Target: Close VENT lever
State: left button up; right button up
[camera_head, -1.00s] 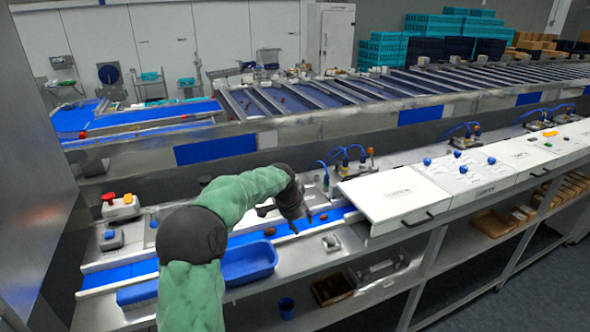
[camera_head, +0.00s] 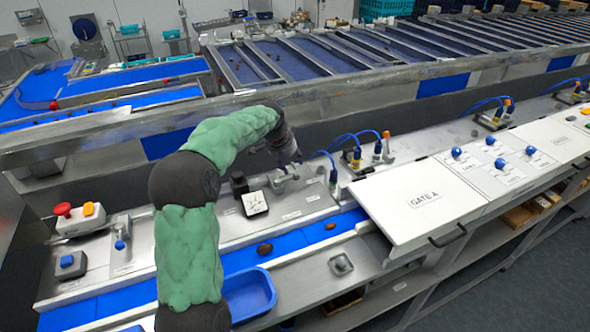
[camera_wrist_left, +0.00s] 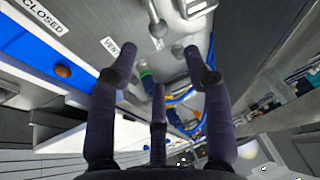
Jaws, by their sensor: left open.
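The VENT lever appears as a metal fitting (camera_head: 284,178) on the steel panel, just below my left gripper (camera_head: 292,158). In the left wrist view a metal rod with a round end (camera_wrist_left: 158,28) lies ahead of the fingers, beside a label reading VENT (camera_wrist_left: 112,47). A label reading CLOSED (camera_wrist_left: 43,15) is at the upper left there. My left gripper's dark fingers (camera_wrist_left: 160,62) are spread, with nothing between the tips. They appear apart from the rod. In the head view the fingertips partly overlap the fitting, so contact there is unclear. My right gripper is not in view.
A white-faced gauge (camera_head: 254,203) stands left of the lever. Blue cables and connectors (camera_head: 334,178) are close on its right. Brown dates (camera_head: 265,249) lie on the blue belt in front. A blue bin (camera_head: 248,294) and white GATE A cover (camera_head: 420,199) are nearby.

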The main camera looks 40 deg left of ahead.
aim_at(296, 175)
pick_arm(q)
jog(key=p+x, duration=0.1)
jog(key=x, duration=0.8)
jog(key=shift+f, duration=0.15)
grip_shut()
